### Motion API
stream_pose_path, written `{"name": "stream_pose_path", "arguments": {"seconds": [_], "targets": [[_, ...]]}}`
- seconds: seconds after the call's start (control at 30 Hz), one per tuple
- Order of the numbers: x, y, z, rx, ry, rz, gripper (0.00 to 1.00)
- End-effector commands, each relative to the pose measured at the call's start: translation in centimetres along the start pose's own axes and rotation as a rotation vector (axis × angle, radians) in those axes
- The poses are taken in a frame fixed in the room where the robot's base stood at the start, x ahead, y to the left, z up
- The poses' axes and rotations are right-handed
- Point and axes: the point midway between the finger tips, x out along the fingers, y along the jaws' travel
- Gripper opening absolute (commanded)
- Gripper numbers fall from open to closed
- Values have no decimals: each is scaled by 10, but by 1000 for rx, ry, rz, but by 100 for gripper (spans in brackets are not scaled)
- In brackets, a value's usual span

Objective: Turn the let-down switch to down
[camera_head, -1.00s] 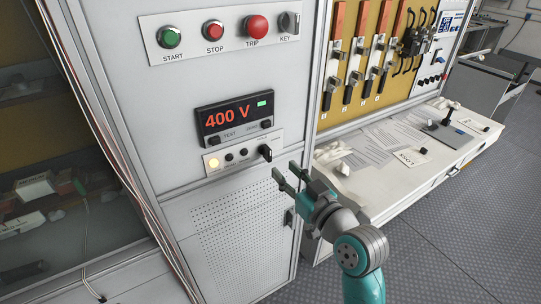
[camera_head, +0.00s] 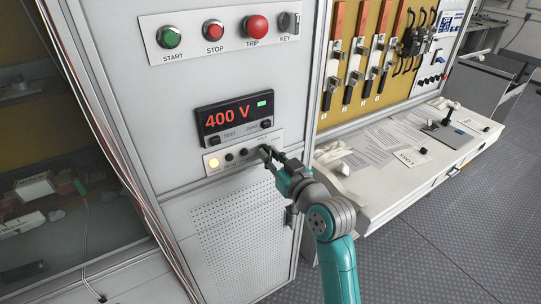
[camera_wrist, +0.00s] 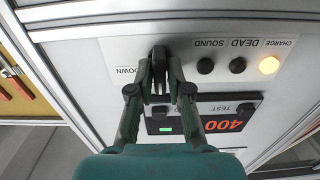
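The let-down switch (camera_wrist: 158,62) is a black knob at the right end of a white strip in the head view, below the 400 V display. In the wrist view, which is upside down, it stands between my fingertips, with the DOWN label (camera_wrist: 124,70) beside it. My gripper (camera_head: 271,158) is at the switch, its two fingers on either side of the knob. The fingers look open, with a narrow gap around the knob; contact is hard to tell. In the head view the fingers mostly hide the knob, so its pointing direction is unclear there.
The strip also has a lit yellow lamp (camera_head: 213,162) and two black buttons (camera_wrist: 206,66). The display panel (camera_head: 235,117) sits just above. A perforated cabinet door (camera_head: 235,235) lies below. A white desk (camera_head: 380,190) with papers stands to the right.

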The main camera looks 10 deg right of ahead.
Motion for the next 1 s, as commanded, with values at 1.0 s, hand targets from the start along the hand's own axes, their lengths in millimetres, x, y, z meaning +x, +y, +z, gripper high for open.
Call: {"name": "stream_pose_path", "arguments": {"seconds": [1.0], "targets": [[0,2,1,450,-1,1,0]]}}
